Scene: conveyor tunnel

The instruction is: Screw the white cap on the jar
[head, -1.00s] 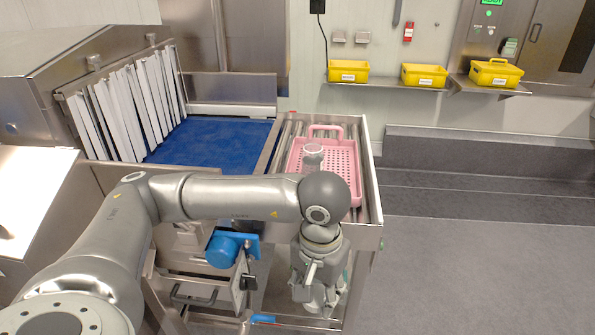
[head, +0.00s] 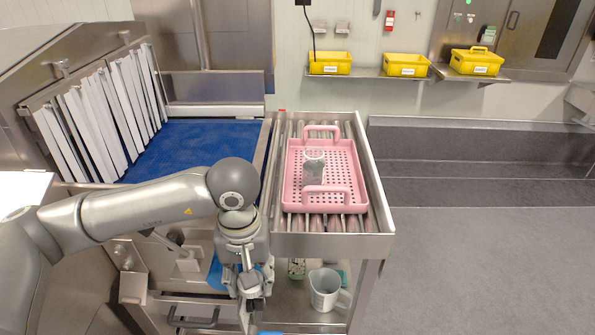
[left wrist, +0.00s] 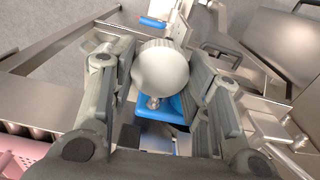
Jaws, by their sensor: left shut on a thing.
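A grey jar with a pale round top (head: 314,165) stands upright in the pink perforated tray (head: 348,190) on the roller table. Whether its top is open is too small to tell. My left gripper (head: 254,312) is low, in front of the steel cabinet, to the left of and nearer than the tray. In the left wrist view the left gripper (left wrist: 165,85) is shut on the round white cap (left wrist: 160,66), with a finger on each side. The cap is not visible in the head view. My right gripper is out of view.
The steel table frame (head: 330,245) edges the tray. White upright strips (head: 105,95) hang over the blue belt (head: 200,145). The floor on the right is clear.

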